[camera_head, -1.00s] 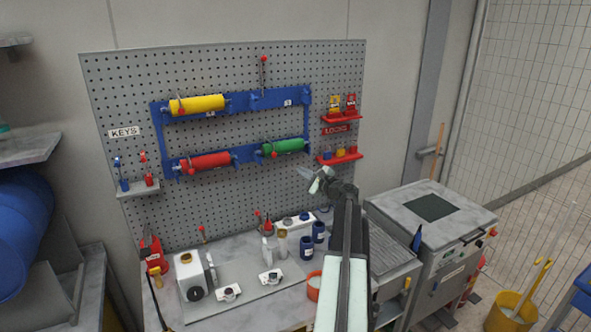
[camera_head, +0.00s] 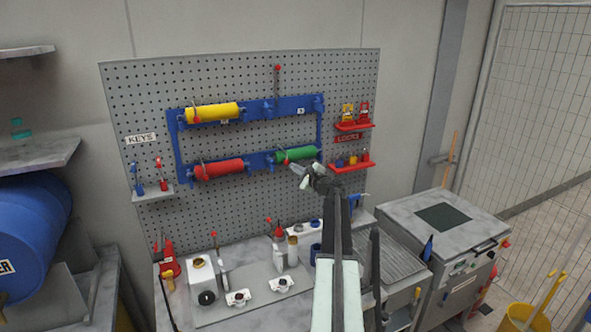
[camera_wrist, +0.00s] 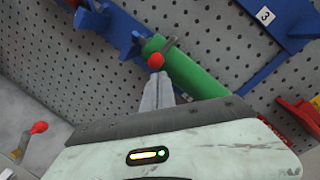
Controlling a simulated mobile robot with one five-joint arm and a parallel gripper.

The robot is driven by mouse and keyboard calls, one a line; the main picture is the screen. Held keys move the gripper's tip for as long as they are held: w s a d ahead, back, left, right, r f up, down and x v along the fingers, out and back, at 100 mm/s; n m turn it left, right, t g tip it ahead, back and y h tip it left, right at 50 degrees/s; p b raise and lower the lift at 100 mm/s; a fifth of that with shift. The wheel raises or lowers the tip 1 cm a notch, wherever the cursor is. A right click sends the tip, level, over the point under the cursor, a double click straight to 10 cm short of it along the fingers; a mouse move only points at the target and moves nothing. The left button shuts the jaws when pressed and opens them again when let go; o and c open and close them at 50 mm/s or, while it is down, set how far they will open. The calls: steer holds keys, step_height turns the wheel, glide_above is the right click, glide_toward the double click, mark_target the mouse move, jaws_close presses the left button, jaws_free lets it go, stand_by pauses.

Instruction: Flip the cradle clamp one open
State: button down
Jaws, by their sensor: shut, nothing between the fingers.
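A blue wall rack (camera_head: 177,150) holds a yellow roller (camera_head: 212,112), a red roller (camera_head: 219,170) and a green roller (camera_head: 298,153), with red-knobbed clamp levers. I cannot tell which clamp is number one. The green roller's clamp has a red knob (camera_wrist: 156,61) and a grey lever (camera_wrist: 168,45) lying across the roller's end.
A label reading 3 (camera_wrist: 265,15) is on the rack's upper bar. Red shelves with locks (camera_head: 352,166) are to the right. A workbench with bottles (camera_head: 278,253) stands below, and a grey machine (camera_head: 440,235) at right. A blue drum (camera_head: 35,235) is at left.

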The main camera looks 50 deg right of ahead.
steer(key=shift+r, duration=0.15)
steer(key=shift+s+r+p, duration=0.15)
steer(key=shift+r+p, duration=0.05)
steer(key=shift+p, duration=0.2)
steer(key=shift+r, duration=0.1)
step_height(320, 180, up, 14)
steer(key=w+d+p, duration=0.1)
steer(key=w+p, duration=0.1)
steer(key=p, duration=1.2)
steer(key=shift+w, duration=0.35)
steer(key=shift+s+r, duration=0.1)
steer(key=v, duration=0.7)
steer(key=shift+s+p, duration=0.3)
steer(key=shift+s, duration=0.05)
